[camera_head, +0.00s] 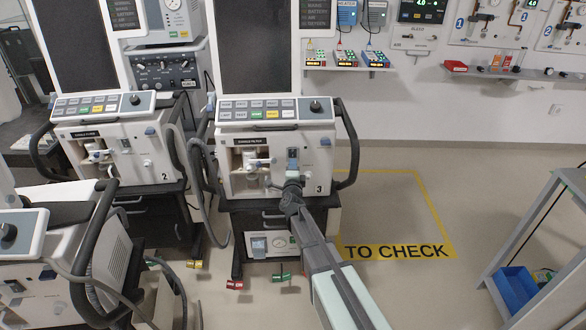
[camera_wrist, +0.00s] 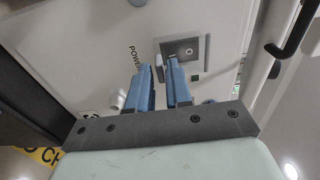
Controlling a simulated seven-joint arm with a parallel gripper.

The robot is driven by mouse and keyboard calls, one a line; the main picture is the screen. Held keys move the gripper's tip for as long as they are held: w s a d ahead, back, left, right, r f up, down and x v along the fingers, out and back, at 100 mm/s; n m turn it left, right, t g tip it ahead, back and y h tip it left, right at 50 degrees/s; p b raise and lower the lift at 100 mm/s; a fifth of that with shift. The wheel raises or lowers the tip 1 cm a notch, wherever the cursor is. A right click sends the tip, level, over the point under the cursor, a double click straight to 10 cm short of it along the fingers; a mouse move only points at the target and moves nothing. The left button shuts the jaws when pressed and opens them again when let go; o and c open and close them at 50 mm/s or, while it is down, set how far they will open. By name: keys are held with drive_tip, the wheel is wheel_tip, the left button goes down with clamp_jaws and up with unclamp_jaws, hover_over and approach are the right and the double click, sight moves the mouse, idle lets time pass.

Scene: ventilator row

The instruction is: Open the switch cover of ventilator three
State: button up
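Ventilator three (camera_head: 235,182) is the right-hand white machine, marked "3". A small blue-grey switch unit (camera_head: 292,155) is on its front. In the wrist view, a dark grey switch plate (camera_wrist: 187,50) with a small round part lies beside the word "POWER" (camera_wrist: 134,64) on the white front. A thin pale piece stands at the plate's edge; I cannot tell whether the cover is open or shut. My gripper (camera_head: 292,186) is just below the switch unit. Its blue fingers (camera_wrist: 157,68) are apart with a narrow empty gap, one fingertip overlapping the plate's edge; contact is unclear.
Ventilator two (camera_head: 130,165) stands to the left, with hoses between the machines. Black side handles (camera_head: 350,150) flank ventilator three. The floor area marked "TO CHECK" (camera_head: 396,252) is clear. A grey table frame (camera_head: 530,225) with a blue bin (camera_head: 514,288) stands at right.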

clamp_jaws()
drive_tip(key=shift+s+d+r+g, duration=0.15)
drive_tip(key=shift+s+d+g, duration=0.05)
drive_tip(key=shift+g, duration=0.3)
drive_tip(key=shift+s+r+g, duration=0.15)
drive_tip(key=shift+g, duration=0.15)
drive_tip(key=shift+a, duration=0.1)
drive_tip(key=shift+o, duration=1.6)
unclamp_jaws()
drive_tip(key=s+r, duration=0.2)
drive_tip(key=s, duration=1.1)
drive_tip(key=shift+s, duration=0.35)
